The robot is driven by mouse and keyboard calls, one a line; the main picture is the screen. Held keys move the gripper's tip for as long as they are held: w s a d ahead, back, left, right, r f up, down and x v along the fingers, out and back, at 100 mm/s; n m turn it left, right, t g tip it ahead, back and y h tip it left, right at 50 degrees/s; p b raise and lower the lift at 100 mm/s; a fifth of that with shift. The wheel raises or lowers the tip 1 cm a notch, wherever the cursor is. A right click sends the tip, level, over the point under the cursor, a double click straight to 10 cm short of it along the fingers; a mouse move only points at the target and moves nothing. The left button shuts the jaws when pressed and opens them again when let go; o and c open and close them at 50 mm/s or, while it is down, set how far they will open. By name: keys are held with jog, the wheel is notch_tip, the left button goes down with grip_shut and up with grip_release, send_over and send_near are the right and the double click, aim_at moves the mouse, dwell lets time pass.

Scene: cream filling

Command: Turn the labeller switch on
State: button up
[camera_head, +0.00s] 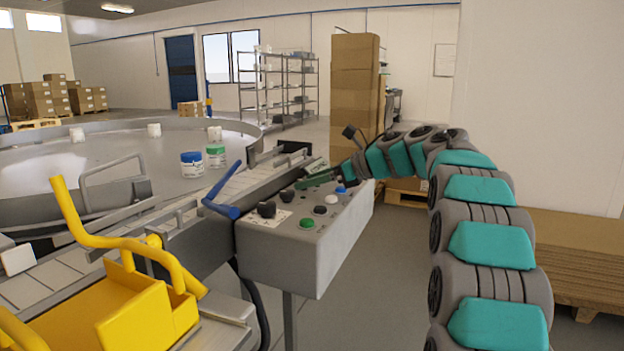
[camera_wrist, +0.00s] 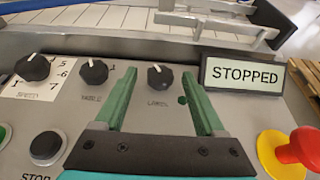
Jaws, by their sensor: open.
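The label knob (camera_wrist: 160,77), black with a white mark pointing up and slightly left, is on the grey control panel (camera_head: 290,258). My gripper (camera_wrist: 157,72) is open, its two green fingers reaching either side of the label knob in the wrist view, with gaps visible between. Whether the fingertips are at the knob's height cannot be told. In the head view my gripper (camera_head: 316,180) is over the far end of the panel and hides the knob. A black table knob (camera_wrist: 94,72) is just left of the left finger.
A numbered speed knob (camera_wrist: 33,67) is farther left, above a black stop button (camera_wrist: 45,147). A display (camera_wrist: 244,74) reads STOPPED. A red emergency button (camera_wrist: 302,150) on yellow is at the right. A blue lever (camera_head: 222,209) and conveyor lie left of the panel.

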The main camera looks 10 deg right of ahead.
grip_shut()
dwell(0.6)
